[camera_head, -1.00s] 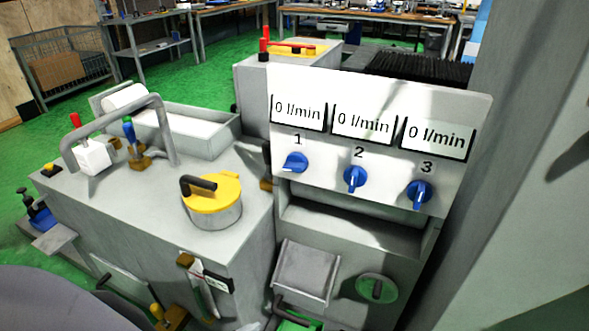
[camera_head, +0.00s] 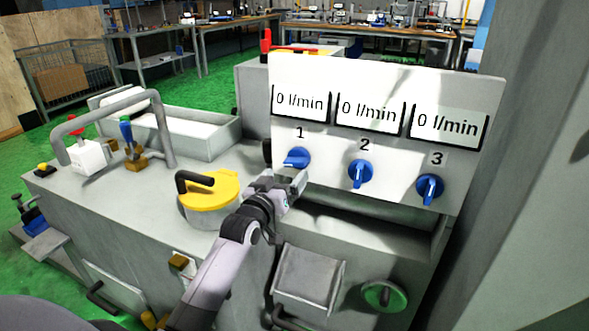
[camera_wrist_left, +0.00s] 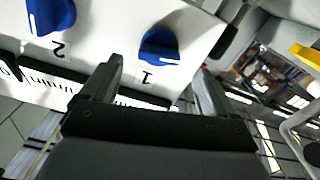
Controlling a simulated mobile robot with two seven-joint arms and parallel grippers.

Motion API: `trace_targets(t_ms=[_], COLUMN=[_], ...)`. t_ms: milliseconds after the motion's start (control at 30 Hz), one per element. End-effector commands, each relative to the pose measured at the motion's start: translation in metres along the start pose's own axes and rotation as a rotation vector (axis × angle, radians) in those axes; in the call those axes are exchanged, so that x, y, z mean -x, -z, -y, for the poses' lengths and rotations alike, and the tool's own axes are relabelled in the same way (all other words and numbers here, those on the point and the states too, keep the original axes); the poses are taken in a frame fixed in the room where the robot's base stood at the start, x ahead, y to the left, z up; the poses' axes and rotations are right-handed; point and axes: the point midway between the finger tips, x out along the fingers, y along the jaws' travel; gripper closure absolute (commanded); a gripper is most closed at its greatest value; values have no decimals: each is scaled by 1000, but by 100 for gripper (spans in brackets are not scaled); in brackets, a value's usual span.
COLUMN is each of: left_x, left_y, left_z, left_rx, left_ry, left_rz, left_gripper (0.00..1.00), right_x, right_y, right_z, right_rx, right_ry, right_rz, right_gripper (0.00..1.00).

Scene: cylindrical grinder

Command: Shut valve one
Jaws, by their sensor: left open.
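Valve one is a blue knob (camera_head: 297,157) under the number 1 on the white panel (camera_head: 395,90). Its handle lies roughly sideways, pointing left. Its display above reads 0 l/min. My left gripper (camera_head: 287,181) is open just below and in front of this knob. In the left wrist view, which is turned upside down, knob one (camera_wrist_left: 160,48) shows between and beyond the two spread fingers (camera_wrist_left: 160,72), and I see no contact. My right gripper is in neither view.
Blue knobs two (camera_head: 360,174) and three (camera_head: 430,188) stand to the right with handles near upright, both displays at 0 l/min. A yellow-lidded pot (camera_head: 208,192) is left of my arm. A recessed ledge (camera_head: 370,215) runs below the panel.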

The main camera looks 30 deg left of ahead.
Motion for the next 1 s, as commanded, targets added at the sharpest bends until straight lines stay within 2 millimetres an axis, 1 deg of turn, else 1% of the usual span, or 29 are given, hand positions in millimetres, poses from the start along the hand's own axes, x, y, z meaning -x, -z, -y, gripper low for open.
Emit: trace_targets(t_ms=[400,500,700,1000], left_x=[-47,-56,-66,-67], left_y=[0,-1,0,0], left_z=[0,0,0,0], left_rx=[-2,-2,-2,-2], left_ry=[-1,-1,-1,-1], left_rz=[0,1,1,1], left_gripper=[11,11,11,11], right_x=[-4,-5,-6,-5], right_y=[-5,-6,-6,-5], right_z=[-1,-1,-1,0], right_rx=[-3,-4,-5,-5], right_ry=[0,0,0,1], right_rz=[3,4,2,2], right_gripper=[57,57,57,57])
